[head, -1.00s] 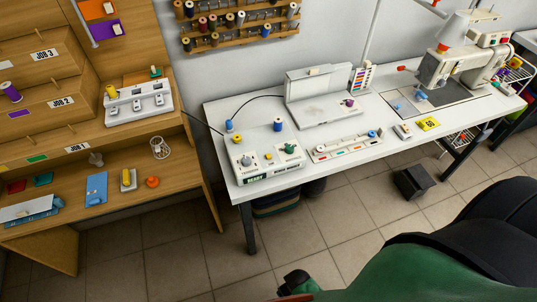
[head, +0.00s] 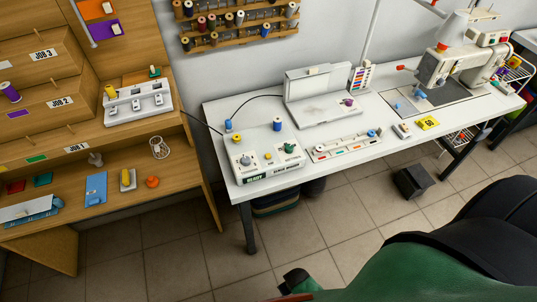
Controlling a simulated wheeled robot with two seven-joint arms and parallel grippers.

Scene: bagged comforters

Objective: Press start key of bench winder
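The bench winder (head: 265,172) is a white box at the front left corner of the white table. Its front has a dark display with green lettering that seems to read READY, and a printed label beside it. On its top are a grey round part (head: 245,160), a dark green part (head: 289,147) and small coloured spots near the middle. I cannot tell which of these is the start key. Neither of my grippers shows in the head view, and nothing touches the winder.
On the white table (head: 330,170) stand a blue spool (head: 277,124), a long tray (head: 346,147), an open white case (head: 320,98) and a sewing machine (head: 455,65). A wooden bench (head: 130,200) stands left. A dark box (head: 413,181) sits on the tiled floor.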

